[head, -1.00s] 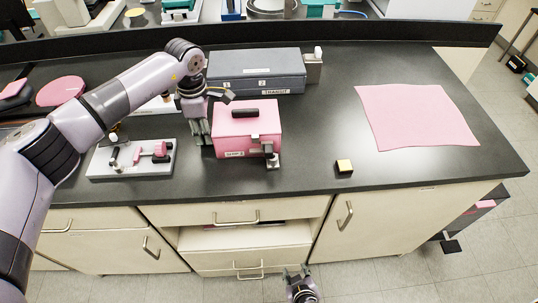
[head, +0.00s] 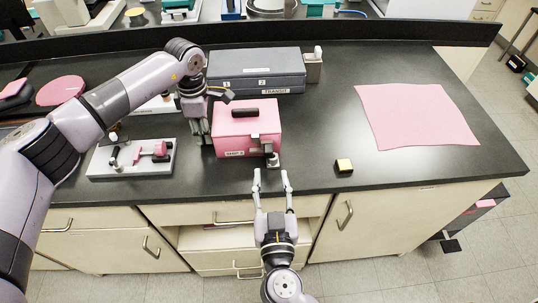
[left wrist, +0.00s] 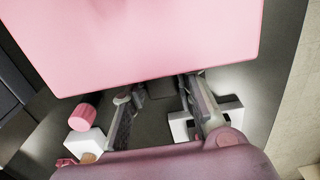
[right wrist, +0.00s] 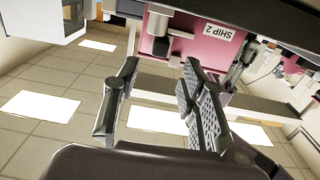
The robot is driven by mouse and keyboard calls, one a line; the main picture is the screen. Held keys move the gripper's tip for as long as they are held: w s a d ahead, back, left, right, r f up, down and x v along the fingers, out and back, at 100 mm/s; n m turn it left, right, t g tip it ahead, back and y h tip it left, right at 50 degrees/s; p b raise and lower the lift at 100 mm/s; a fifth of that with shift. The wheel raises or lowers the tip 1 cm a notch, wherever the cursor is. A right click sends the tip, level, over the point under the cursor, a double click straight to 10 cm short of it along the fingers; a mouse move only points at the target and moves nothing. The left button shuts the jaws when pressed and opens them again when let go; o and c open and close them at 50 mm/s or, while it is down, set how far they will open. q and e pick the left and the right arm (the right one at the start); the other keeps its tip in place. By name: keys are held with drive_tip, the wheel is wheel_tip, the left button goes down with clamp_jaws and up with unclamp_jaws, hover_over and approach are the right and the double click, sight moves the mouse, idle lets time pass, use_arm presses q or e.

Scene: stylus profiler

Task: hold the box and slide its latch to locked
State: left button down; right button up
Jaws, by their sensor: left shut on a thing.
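The pink box (head: 232,128) with a dark top handle stands on the black bench, its front label reading SHIP 2 upside down in the right wrist view (right wrist: 203,48). A grey latch (head: 268,147) is at the front right of the box. Whether it is locked cannot be told. My left gripper (head: 206,137) is shut on the box at its left side. In the left wrist view the pink box (left wrist: 150,40) fills the top and the contact is partly hidden. My right gripper (head: 271,177) is open and empty, in front of and below the latch, apart from it.
A grey case (head: 255,75) labelled TRANSIT lies behind the box. A white fixture (head: 130,170) with pink parts stands to the left. A small black and yellow block (head: 344,166) and a pink sheet (head: 415,115) lie right. The bench between box and sheet is mostly clear.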

sight(268, 155)
drive_tip(key=w, duration=0.7)
drive_tip(key=shift+w+f, duration=0.1)
drive_tip(key=shift+w, duration=0.1)
drive_tip(key=shift+c, duration=0.3)
clamp_jaws()
idle(0.3)
